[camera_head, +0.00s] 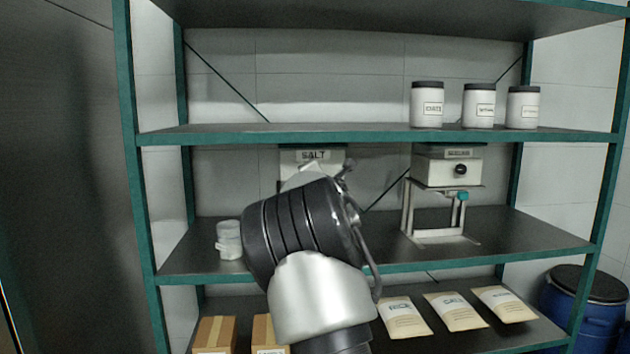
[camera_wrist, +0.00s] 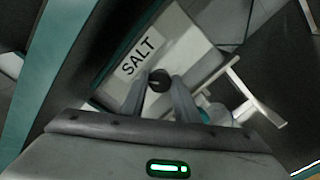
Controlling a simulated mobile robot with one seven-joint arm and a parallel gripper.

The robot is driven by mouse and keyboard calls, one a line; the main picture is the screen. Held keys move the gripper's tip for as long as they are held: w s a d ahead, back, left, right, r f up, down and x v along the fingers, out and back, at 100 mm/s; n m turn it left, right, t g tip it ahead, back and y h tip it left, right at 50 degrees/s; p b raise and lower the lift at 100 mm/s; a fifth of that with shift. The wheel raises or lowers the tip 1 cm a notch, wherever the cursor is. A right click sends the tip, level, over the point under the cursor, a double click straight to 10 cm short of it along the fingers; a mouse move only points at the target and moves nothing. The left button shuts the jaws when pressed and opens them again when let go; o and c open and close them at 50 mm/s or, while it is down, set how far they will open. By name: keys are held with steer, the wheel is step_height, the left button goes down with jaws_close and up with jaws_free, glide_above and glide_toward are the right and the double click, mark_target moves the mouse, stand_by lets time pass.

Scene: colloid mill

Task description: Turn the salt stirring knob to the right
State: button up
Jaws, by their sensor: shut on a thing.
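The salt dispenser (camera_head: 314,156) stands on the middle shelf, its SALT label showing above my arm in the head view; the rest is mostly hidden by my arm. In the wrist view, the white salt box (camera_wrist: 180,45) appears tilted, with its SALT label (camera_wrist: 138,57) beside a black round knob (camera_wrist: 159,80). My gripper (camera_wrist: 157,87) is at the front of the box, its two fingers on either side of the knob and shut on it. My gripper's fingers are hidden in the head view.
Three white jars (camera_head: 478,106) are on the upper shelf, and paper packets (camera_head: 455,311) lie below. Green shelf posts (camera_head: 141,200) flank the space.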

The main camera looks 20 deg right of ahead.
steer(key=m+b, duration=0.1)
steer(key=m, duration=0.2)
steer(key=shift+m, duration=0.3)
steer(key=m, duration=0.3)
steer(key=shift+m, duration=0.3)
steer(key=m+b, duration=0.1)
steer(key=m, duration=1.1)
steer(key=shift+m, duration=0.4)
steer(key=m+b, duration=0.1)
steer(key=m, duration=0.3)
steer(key=shift+m, duration=0.3)
steer(key=o, duration=1)
